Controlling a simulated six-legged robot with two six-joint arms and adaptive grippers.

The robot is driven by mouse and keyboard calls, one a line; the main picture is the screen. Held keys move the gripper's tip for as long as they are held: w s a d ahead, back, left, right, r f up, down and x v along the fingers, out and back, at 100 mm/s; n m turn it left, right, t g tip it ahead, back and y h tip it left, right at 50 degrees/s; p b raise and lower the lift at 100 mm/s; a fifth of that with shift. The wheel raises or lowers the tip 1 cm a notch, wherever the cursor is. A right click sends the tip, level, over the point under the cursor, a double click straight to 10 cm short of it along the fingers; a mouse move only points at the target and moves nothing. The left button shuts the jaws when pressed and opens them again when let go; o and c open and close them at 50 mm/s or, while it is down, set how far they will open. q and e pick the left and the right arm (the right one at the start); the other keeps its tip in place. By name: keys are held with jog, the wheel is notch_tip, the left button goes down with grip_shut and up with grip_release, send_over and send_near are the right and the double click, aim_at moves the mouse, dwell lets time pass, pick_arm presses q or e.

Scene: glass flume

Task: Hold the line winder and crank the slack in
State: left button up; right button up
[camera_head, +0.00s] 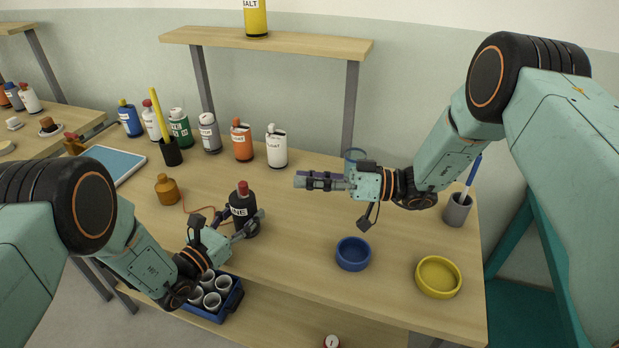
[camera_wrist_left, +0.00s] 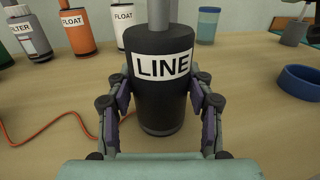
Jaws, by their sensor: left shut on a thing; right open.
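The line winder (camera_head: 243,215) is a black upright cylinder with a white LINE label and a red top. It stands on the wooden table. My left gripper (camera_head: 240,222) is shut around its body, with one finger on each side in the left wrist view, where the winder (camera_wrist_left: 160,95) fills the middle. A thin orange line (camera_wrist_left: 50,135) runs across the table to its left. A grey shaft rises above the winder in that view; its top is cut off. My right gripper (camera_head: 304,181) is open and empty, to the right of the winder and apart from it.
A small orange-brown bottle (camera_head: 167,190) stands left of the winder. A blue bowl (camera_head: 353,254) and a yellow bowl (camera_head: 438,277) are at the right. Several labelled bottles, including a white one (camera_head: 277,147), line the back. A blue crate with cups (camera_head: 222,305) sits below the front edge.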

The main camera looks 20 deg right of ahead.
aim_at(243, 183)
jog(key=shift+r+m, duration=0.1)
jog(key=shift+m, duration=1)
jog(key=a+n+g, duration=0.1)
jog(key=a+n, duration=0.2)
jog(key=a, duration=0.1)
jog(key=w+a+n, duration=0.1)
jog(key=a+n, duration=0.2)
jog(key=a, duration=0.1)
jog(key=w+a+n+g, duration=0.1)
jog(key=a+n, duration=0.2)
jog(key=a, duration=0.2)
jog(key=shift+w+f+g, duration=0.1)
jog(key=shift+f+g, duration=0.2)
jog(key=shift+f, duration=0.05)
grip_shut()
